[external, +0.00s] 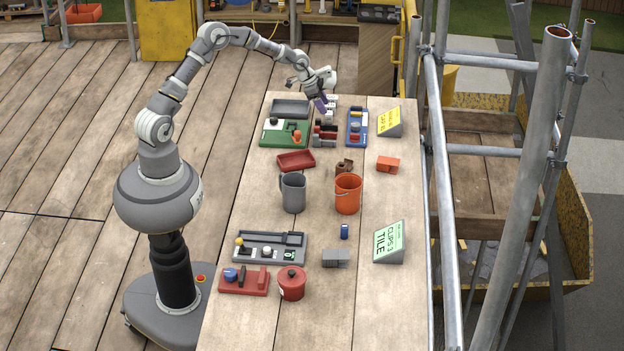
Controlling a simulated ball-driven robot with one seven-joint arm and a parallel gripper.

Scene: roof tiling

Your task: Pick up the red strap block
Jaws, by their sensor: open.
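My gripper (321,105) is at the far end of the table, pointing down, with its jaws open. It is just above a small group of dark and red blocks (325,138), with pale pieces behind them. The gripper partly hides this group, and I cannot tell whether it touches anything there. An orange-red block (388,163) lies apart on the right side of the table. I cannot tell for certain which of these red pieces is the strap block.
A green tray (270,137) and a blue tray (351,137) flank the group. A yellow sign (390,121) stands at right. A red tray (296,160), grey jug (293,195) and orange bucket (347,203) stand nearer.

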